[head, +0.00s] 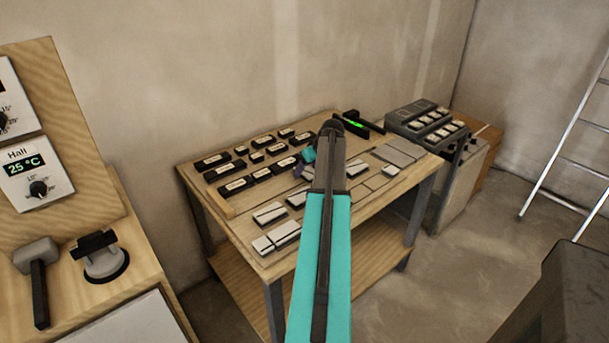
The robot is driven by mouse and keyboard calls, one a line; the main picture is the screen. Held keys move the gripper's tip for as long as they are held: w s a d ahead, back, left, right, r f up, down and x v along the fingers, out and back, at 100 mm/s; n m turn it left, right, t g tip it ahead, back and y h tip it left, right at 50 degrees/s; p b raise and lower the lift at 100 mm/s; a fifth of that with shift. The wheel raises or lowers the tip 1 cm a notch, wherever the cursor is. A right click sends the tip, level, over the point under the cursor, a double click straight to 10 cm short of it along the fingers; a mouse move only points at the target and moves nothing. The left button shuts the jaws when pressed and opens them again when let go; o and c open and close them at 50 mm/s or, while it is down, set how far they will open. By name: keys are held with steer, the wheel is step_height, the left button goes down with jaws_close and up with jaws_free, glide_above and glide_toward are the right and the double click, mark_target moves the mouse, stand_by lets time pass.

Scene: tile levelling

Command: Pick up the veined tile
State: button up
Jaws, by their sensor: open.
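My arm reaches up over the wooden workbench (235,235) and hides part of its middle. Its end, my gripper (299,172), shows only as a small dark piece just left of the arm, above the bench top. It is open, with nothing seen in it. Pale tiles lie on the bench: a grey-white tile (269,213), a pair of tiles at the front left (275,239), and grey tiles at the right (391,156). Veining is too small to make out, so I cannot tell which tile is the veined one.
Several black labelled blocks (236,186) fill the bench's back left. A black device with a green display (354,124) stands at the back. A grey machine with buttons (428,124) adjoins the right end. A ladder (562,155) leans at far right.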

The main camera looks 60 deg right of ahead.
mark_target(308, 172)
steer(key=shift+f, duration=0.15)
stand_by(0.4)
steer(key=c, duration=1.3)
steer(key=shift+r, duration=0.3)
steer(key=shift+r+b, duration=0.4)
steer(key=shift+r, duration=0.85)
steer(key=shift+s+a+r, duration=0.3)
steer(key=shift+a+r, duration=0.1)
steer(key=s+a, duration=0.3)
steer(key=a, duration=0.1)
steer(key=s+a+r+b, duration=0.1)
steer(key=s+a, duration=0.1)
steer(key=a, duration=0.2)
steer(key=s+a+b, duration=0.1)
steer(key=s+a, duration=0.2)
steer(key=a, duration=0.1)
steer(key=shift+s+a+r, duration=0.1)
steer(key=shift+s+r, duration=0.1)
steer(key=shift+s, duration=0.15)
